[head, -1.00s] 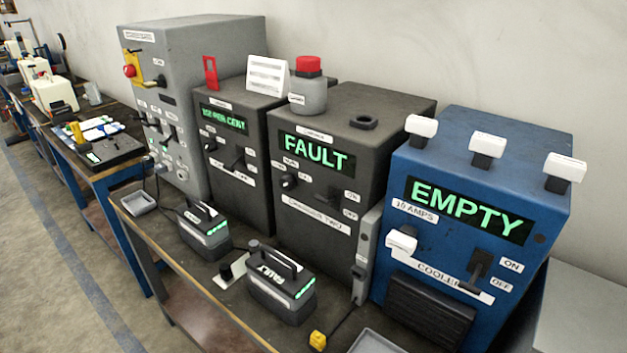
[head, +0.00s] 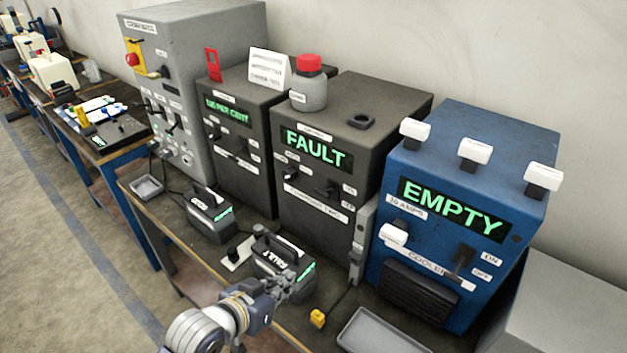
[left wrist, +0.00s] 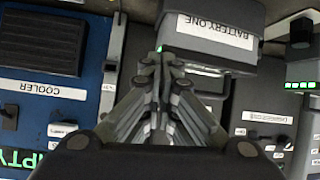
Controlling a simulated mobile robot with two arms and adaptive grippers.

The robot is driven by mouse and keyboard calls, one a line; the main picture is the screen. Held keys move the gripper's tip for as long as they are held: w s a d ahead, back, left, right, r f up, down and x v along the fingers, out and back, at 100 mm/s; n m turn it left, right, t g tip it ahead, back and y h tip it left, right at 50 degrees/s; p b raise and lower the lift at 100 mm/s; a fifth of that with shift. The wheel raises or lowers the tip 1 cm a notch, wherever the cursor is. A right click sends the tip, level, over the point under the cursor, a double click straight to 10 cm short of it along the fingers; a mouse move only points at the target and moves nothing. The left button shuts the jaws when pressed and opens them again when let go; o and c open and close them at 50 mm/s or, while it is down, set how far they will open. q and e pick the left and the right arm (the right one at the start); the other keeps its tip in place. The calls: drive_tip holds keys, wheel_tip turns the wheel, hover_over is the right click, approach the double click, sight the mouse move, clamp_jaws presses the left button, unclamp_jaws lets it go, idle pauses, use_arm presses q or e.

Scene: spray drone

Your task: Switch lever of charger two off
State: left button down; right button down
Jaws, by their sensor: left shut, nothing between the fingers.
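Charger two (head: 335,150) is the dark grey box showing green FAULT in the head view. Its black lever (head: 329,192) is on the front's right side, beside small ON and OFF labels. Its setting is too small to tell. No gripper is at the lever. My right gripper is out of view.
A blue cooler unit (head: 450,225) showing EMPTY stands right of charger two. Another dark charger (head: 238,150) stands left. A second battery (head: 207,215), a yellow plug (head: 317,318) and a grey tray (head: 375,335) are on the bench. A grey bottle (head: 309,90) tops charger two.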

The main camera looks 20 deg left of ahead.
use_arm(q)
drive_tip(key=w+r+t+h, duration=0.1)
drive_tip(key=w+r+t, duration=0.1)
drive_tip(key=r, duration=0.7)
drive_tip(key=w+a+r+t+h, duration=0.1)
drive_tip(key=w+r+t, duration=0.2)
drive_tip(key=r, duration=0.7)
drive_tip(key=shift+w+a+n+t, duration=0.15)
drive_tip(key=shift+w+n+t, duration=0.2)
drive_tip(key=shift+t, duration=0.65)
drive_tip(key=r+p, duration=0.1)
drive_tip(key=p, duration=0.3)
hover_over(333, 190)
drive_tip(key=s+a, duration=0.3)
drive_tip(key=s, duration=0.2)
wheel_tip(333, 190, down, 4)
drive_tip(key=shift+s+d+f+p, duration=0.1)
drive_tip(key=shift+p, duration=0.2)
